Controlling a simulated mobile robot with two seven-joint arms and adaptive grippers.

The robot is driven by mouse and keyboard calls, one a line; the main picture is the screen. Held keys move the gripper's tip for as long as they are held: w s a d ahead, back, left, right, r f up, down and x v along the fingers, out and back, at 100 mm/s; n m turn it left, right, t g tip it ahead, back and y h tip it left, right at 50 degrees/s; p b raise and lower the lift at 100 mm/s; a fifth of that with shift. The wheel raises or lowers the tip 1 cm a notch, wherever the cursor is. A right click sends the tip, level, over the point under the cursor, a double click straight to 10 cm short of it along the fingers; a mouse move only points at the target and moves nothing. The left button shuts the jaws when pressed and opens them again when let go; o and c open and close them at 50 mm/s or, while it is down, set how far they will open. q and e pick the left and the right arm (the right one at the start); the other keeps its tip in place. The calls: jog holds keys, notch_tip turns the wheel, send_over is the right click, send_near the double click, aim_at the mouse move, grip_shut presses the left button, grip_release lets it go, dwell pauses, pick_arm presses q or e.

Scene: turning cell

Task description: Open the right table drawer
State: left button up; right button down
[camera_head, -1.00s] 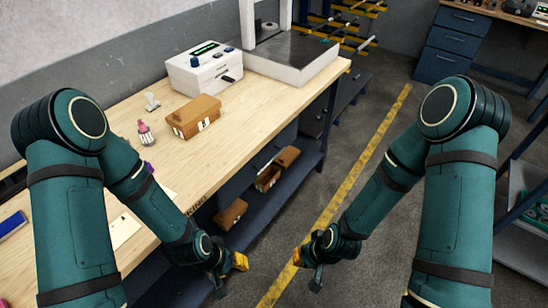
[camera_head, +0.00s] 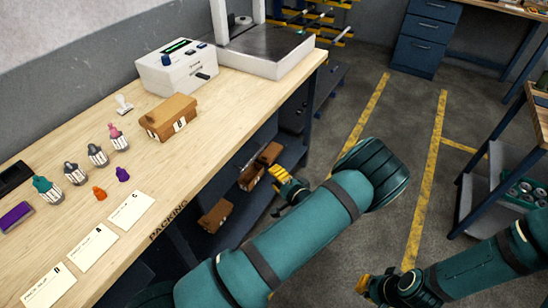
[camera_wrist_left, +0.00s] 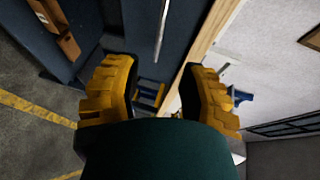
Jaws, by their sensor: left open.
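The wooden bench (camera_head: 215,165) has a dark blue front below its top. A long silver bar handle (camera_wrist_left: 162,30) stands on a dark blue panel in the left wrist view, ahead of my gripper. A thin light bar, perhaps this handle, shows under the bench's right part in the head view. The drawer's outline cannot be made out. My left gripper (camera_head: 290,188) is beside the bench front at its right part; in the wrist view its yellow fingers (camera_wrist_left: 158,95) are apart and empty, clear of the handle. My right gripper (camera_head: 365,285) hangs over the floor, its fingers unclear.
Brown bins (camera_head: 215,216) sit on the shelf under the bench. On top are a brown box (camera_head: 168,118), a white device (camera_head: 176,68), several bottles and paper slips. A cart (camera_head: 500,180) stands at the right. The floor between is clear.

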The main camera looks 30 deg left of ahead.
aim_at(254, 158)
pick_arm(q)
jog(key=b+x, duration=0.1)
jog(key=x, duration=1.2)
jog(key=shift+w+a, duration=0.25)
jog(key=shift+a, duration=0.1)
grip_shut()
